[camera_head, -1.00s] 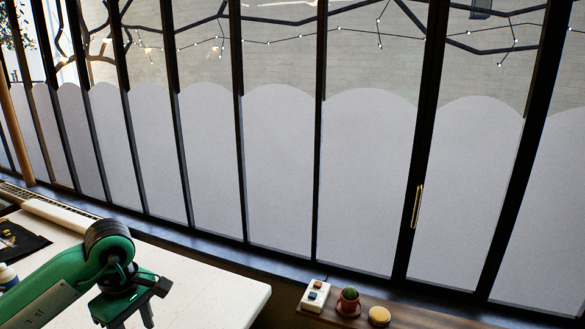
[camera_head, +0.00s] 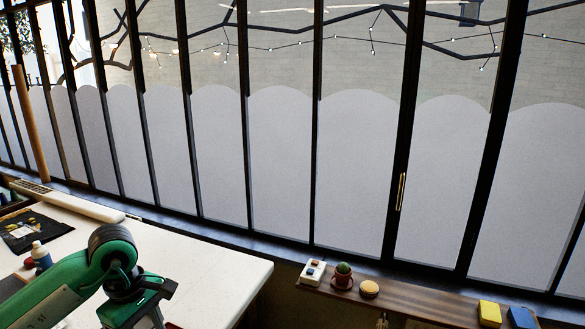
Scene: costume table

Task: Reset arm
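My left arm, green with a dark grey joint, comes in from the lower left. My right arm and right gripper are not in view.
Windows stand behind.

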